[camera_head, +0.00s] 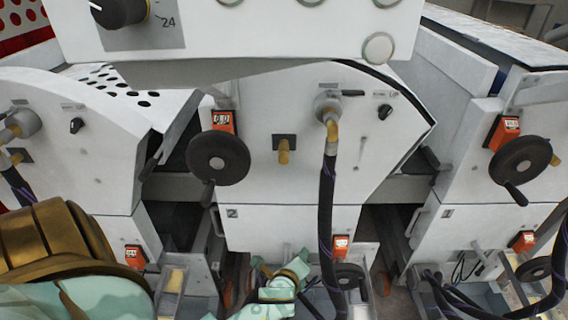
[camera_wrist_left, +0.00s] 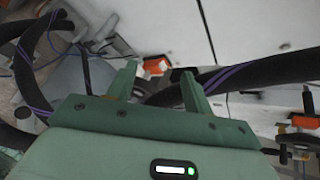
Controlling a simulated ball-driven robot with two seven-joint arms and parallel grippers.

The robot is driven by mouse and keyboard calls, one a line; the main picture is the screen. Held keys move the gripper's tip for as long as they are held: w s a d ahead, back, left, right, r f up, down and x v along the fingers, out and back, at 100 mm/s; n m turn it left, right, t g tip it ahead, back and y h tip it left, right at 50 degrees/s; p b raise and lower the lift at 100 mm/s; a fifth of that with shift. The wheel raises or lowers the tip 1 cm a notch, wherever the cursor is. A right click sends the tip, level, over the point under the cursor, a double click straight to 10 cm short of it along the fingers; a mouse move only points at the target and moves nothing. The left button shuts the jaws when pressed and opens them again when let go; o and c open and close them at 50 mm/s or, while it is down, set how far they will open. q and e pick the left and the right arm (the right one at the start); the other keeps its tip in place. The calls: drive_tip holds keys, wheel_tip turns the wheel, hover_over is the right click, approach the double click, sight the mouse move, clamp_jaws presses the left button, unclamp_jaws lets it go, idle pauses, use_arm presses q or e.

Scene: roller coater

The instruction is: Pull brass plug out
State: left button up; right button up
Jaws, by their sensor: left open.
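The brass plug (camera_head: 284,152) sticks out of a dark square plate on the middle white machine's front panel. It sits between a black handwheel and a hose fitting, and I cannot make it out in the left wrist view. My left gripper (camera_head: 281,264) is pale green and low in the head view, below the plug and well apart from it. In the left wrist view its two green fingers (camera_wrist_left: 158,80) are spread with nothing held between them. My right gripper does not show.
A black hose (camera_head: 326,215) hangs from a brass elbow right of the plug; a dark hose (camera_wrist_left: 240,72) passes close to my fingers. The black handwheel (camera_head: 217,158) with crank sits left of the plug. A control box (camera_head: 240,35) overhangs above. Similar machines flank both sides.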

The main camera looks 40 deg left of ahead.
use_arm(q)
drive_tip(key=w+a+r+m+t+y+p, duration=0.1)
drive_tip(key=a+r+m+y, duration=0.1)
drive_tip(key=r, duration=0.4)
drive_tip(key=w+a+r+m+t+y, duration=0.1)
drive_tip(key=w+r+m, duration=0.1)
drive_tip(key=r, duration=0.5)
drive_tip(key=m+y+p, duration=0.1)
drive_tip(key=m+y, duration=0.3)
approach(284, 161)
drive_tip(key=x, duration=0.2)
drive_tip(key=shift+s+a+f+t, duration=0.1)
drive_tip(key=shift+s+t, duration=0.1)
drive_tip(key=shift+t, duration=0.2)
drive_tip(key=shift+w+a, duration=0.1)
drive_tip(key=shift+x, duration=4.4)
drive_tip(key=shift+f, duration=0.1)
